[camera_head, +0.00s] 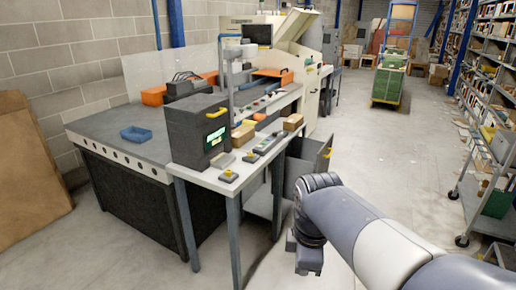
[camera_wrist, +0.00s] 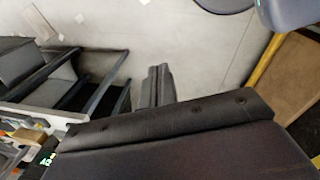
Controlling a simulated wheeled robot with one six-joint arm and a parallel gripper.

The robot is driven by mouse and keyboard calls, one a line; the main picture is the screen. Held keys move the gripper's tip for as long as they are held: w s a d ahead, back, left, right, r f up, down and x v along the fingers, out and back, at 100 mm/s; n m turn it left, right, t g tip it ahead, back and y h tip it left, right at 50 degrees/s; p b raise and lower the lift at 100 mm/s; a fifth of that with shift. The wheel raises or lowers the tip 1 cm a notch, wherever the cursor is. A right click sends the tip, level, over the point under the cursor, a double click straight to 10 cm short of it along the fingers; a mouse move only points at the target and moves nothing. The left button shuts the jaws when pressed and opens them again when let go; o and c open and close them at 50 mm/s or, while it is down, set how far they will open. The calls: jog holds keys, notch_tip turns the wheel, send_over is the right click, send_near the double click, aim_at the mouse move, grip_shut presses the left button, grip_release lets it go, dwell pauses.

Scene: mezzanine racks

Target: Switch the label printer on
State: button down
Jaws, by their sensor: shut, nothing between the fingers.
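A dark grey box-shaped machine (camera_head: 198,132) with a lit green display and a yellow handle stands on the near end of the white bench; it looks like the label printer, though no name on it is legible. Low grey blocks with yellow tops (camera_head: 229,175) lie on the bench in front of it. I cannot make out which part is its switch. In the wrist view, my gripper (camera_wrist: 158,85) is shut and empty over bare floor, away from the bench. A green display (camera_wrist: 48,158) shows at the lower left there.
The white bench (camera_head: 190,174) also carries cardboard boxes (camera_head: 293,122) and small tools. An open drawer (camera_head: 312,160) juts out below it. A grey table with a blue tray (camera_head: 138,133) stands behind. A shelf trolley (camera_head: 485,190) is at right. The aisle floor between is clear.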

jog(key=w+a+n+g, duration=0.1)
jog(key=w+a+n, duration=0.6)
jog(key=w+n, duration=0.3)
jog(key=shift+a+n, duration=0.15)
jog(key=shift+n, duration=0.95)
jog(key=shift+w, duration=0.1)
